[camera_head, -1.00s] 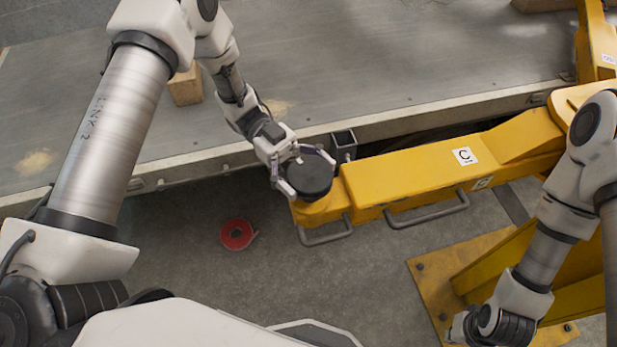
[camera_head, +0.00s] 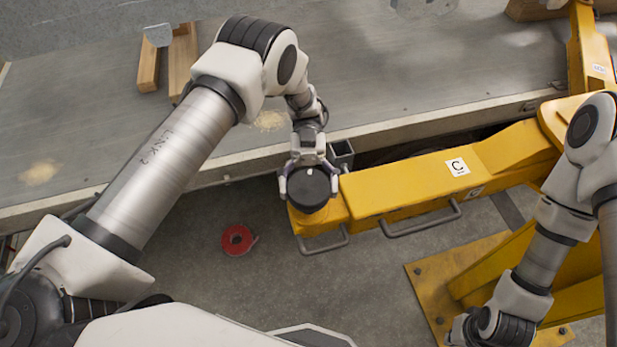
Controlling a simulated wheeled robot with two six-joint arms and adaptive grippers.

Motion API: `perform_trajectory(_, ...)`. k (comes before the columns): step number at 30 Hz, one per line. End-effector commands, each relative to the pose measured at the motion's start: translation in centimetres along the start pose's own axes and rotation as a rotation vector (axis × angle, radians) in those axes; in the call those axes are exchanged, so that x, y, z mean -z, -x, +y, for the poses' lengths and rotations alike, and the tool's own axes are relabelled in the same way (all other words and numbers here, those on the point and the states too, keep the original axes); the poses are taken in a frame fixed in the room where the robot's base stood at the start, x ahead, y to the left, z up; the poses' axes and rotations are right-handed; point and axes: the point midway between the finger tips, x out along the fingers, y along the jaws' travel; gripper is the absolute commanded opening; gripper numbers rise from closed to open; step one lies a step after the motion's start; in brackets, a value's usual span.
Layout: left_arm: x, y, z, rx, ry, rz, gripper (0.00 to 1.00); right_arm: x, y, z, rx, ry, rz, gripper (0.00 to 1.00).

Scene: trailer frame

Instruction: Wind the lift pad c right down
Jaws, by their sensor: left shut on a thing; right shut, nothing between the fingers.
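The lift pad c is a round black pad (camera_head: 308,190) at the near-left end of a yellow lift arm (camera_head: 400,190) marked with a white "C" label (camera_head: 457,167). My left gripper (camera_head: 309,183) reaches it from behind, its fingers shut around the pad's sides. A small pale mark shows on the pad's top. The pad's stem is hidden from above. My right gripper (camera_head: 456,332) is low at the lower right, partly cut by the frame edge, empty and away from the pad.
A grey trailer bed with a steel edge rail (camera_head: 235,167) runs behind the pad, with a square bracket (camera_head: 342,152) close by. Wooden blocks (camera_head: 182,60) lie on the bed. A yellow base plate (camera_head: 428,290) is bolted down at right.

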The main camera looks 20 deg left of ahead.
Motion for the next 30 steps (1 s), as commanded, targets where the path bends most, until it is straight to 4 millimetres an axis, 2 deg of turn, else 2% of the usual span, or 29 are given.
perform_trajectory(3, 0.38, 0.04, -0.04, -0.015, -0.002, 0.004, 0.52, -0.01, 0.62, -0.01, 0.000, 0.000, 0.000, 0.00)
perform_trajectory(15, 0.21, 0.04, -0.03, -0.020, -0.003, 0.004, 0.52, -0.02, 0.57, -0.01, 0.000, 0.000, 0.000, 0.00)
perform_trajectory(16, 0.21, 0.04, -0.02, -0.020, -0.003, 0.004, 0.97, -0.02, 0.57, -0.01, 0.000, 0.000, 0.000, 0.00)
perform_trajectory(17, 0.21, 0.04, -0.02, -0.020, -0.003, 0.004, 1.00, -0.02, 0.57, -0.01, 0.000, 0.000, 0.000, 0.00)
perform_trajectory(30, 0.03, 0.01, 0.00, -0.020, -0.001, 0.001, 1.00, -0.01, 0.53, 0.00, 0.000, 0.000, 0.000, 0.00)
